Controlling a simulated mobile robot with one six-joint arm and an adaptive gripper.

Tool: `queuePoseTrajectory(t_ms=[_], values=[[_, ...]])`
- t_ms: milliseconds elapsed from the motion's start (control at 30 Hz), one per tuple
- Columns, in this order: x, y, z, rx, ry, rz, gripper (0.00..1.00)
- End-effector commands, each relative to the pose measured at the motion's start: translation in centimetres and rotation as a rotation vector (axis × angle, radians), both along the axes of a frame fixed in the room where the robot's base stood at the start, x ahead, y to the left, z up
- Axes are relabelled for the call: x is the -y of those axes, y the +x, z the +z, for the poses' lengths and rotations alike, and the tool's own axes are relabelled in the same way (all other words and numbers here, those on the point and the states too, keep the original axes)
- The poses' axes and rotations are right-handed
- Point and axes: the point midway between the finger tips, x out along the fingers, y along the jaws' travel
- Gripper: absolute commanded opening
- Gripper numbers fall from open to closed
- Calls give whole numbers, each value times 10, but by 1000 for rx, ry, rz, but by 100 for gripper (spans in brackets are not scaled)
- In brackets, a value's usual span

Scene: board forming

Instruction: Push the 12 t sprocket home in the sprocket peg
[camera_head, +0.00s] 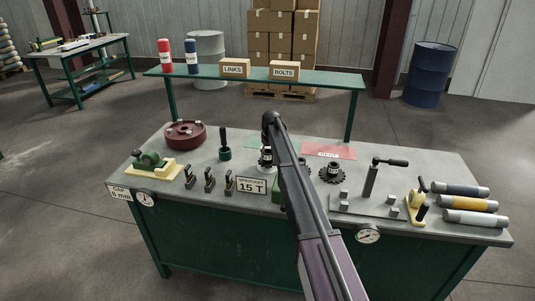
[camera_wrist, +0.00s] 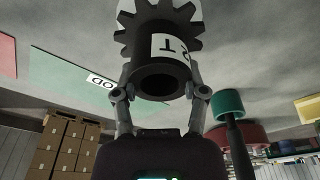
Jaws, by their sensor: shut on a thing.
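My gripper (camera_wrist: 161,92) is shut on a dark toothed sprocket (camera_wrist: 155,28), with a finger on each side of its hub. A white label on the hub shows a T; the rest is turned and only partly readable. The hub's dark round bore faces the wrist camera. In the head view my gripper (camera_head: 266,154) and the held sprocket (camera_head: 266,163) are over the middle of the bench, partly hidden by my arm. I cannot make out the sprocket peg, nor whether the sprocket touches anything below. A second dark sprocket (camera_head: 332,173) lies right of my arm.
A sign (camera_head: 251,186) reads "SPROCKET 15 T". A green-based tool with a dark handle (camera_head: 224,144) stands left of my gripper. A red mat (camera_head: 328,151) and a green mat (camera_wrist: 75,85) lie behind. A fixture plate (camera_head: 360,206) with a lever stands right.

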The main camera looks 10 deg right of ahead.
Motion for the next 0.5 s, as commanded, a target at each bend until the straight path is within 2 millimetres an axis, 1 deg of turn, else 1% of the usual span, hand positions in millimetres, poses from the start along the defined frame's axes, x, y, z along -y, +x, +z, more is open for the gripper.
queuePoseTrajectory(t_ms=[500], values=[[0,0,-10,0,0,0,0]])
